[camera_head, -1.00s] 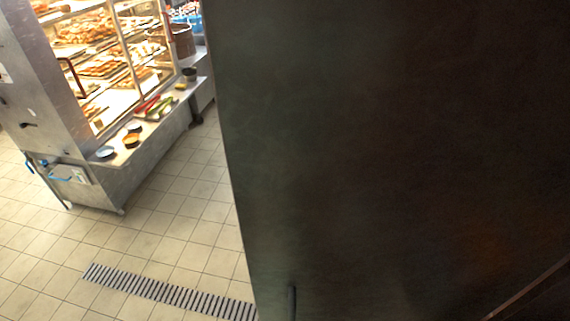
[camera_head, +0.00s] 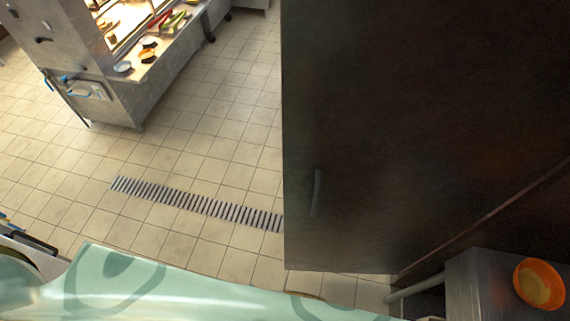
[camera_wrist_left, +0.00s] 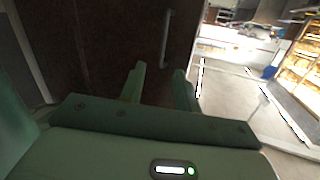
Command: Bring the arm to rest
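My left gripper (camera_wrist_left: 158,88) shows in the left wrist view. Its two green fingers stand apart with nothing between them, in front of a dark cabinet door with a handle. In the head view, pale green parts of my own body cross the bottom edge, but neither gripper shows there. My right gripper is in no view.
A tall dark cabinet (camera_head: 410,110) fills the right of the head view. An orange bowl (camera_head: 540,283) sits on a grey metal surface (camera_head: 480,285) at lower right. A lit food display counter (camera_head: 130,85) stands at upper left. Tiled floor (camera_head: 200,150) with a slotted drain (camera_head: 195,203) is clear.

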